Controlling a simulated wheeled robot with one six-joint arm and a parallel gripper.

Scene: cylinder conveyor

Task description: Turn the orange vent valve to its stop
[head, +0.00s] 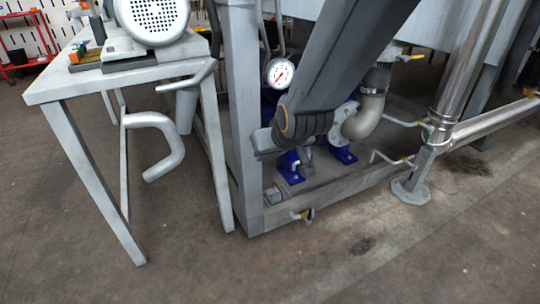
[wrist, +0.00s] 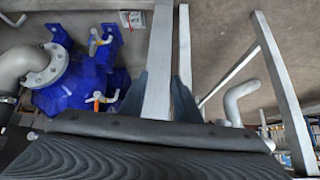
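In the wrist view, a small valve with an orange part (wrist: 97,97) sits on the blue pump (wrist: 62,98), left of my gripper. A second small fitting with orange (wrist: 95,38) is farther up on the pump. I cannot tell for certain which is the vent valve. My gripper (wrist: 159,82) shows as two dark blue-grey fingers standing apart, with no object held; a grey frame post shows behind them. In the head view, my dark arm reaches down to the frame and hides much of the blue pump (head: 289,168). The orange valve is not clearly visible there.
A grey frame post (head: 243,120) stands close left of my gripper. A pressure gauge (head: 280,72) is above it. A bent grey pipe (head: 366,120) lies right. A table (head: 60,85) with a motor stands left. The front floor is clear.

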